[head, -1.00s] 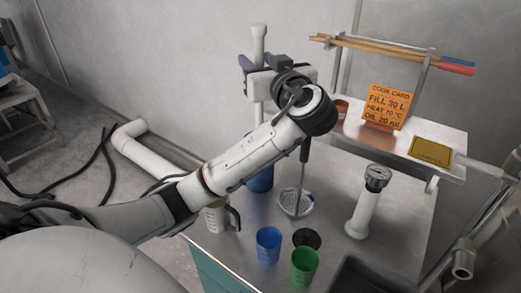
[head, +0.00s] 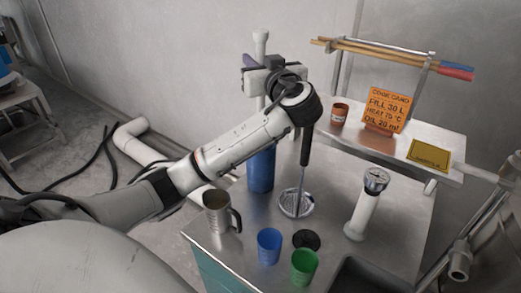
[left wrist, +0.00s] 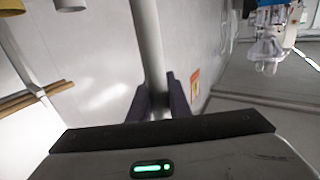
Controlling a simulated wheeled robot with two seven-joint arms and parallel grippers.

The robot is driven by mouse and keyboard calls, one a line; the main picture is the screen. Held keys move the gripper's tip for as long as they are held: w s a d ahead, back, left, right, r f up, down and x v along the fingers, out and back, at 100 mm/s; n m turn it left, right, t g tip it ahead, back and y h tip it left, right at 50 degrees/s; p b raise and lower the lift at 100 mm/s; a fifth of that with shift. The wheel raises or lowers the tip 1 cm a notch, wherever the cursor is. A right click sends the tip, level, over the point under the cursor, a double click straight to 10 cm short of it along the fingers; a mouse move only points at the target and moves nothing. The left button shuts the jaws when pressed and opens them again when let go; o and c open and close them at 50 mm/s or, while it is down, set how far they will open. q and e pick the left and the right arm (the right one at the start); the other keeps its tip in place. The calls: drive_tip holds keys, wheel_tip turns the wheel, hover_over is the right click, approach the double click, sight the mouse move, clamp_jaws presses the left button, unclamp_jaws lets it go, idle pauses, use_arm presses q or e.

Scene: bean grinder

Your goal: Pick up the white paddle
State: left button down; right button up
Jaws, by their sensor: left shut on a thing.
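The white paddle (head: 261,42) is a pale upright rod with a small wider top, standing above my left gripper (head: 252,68) in the head view. My left gripper is shut around its shaft. In the left wrist view the shaft (left wrist: 147,45) runs between the two dark fingers (left wrist: 161,103). A short pale stretch shows below the gripper in the head view, above a tall blue container (head: 261,172). I cannot tell whether the paddle's lower end is inside that container. My right gripper is not in view.
A steel mug (head: 216,212), blue cup (head: 269,245), green cup (head: 304,267), black-handled masher (head: 305,150) and white cylinder with a gauge top (head: 366,205) stand on the metal table. A shelf behind holds an orange card (head: 387,108) and an orange-brown cup (head: 340,114).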

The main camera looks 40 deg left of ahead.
use_arm(q)
drive_tip(key=shift+r, duration=0.1)
wheel_tip(320, 180, up, 28)
drive_tip(key=b, duration=0.2)
idle(0.4)
idle(1.5)
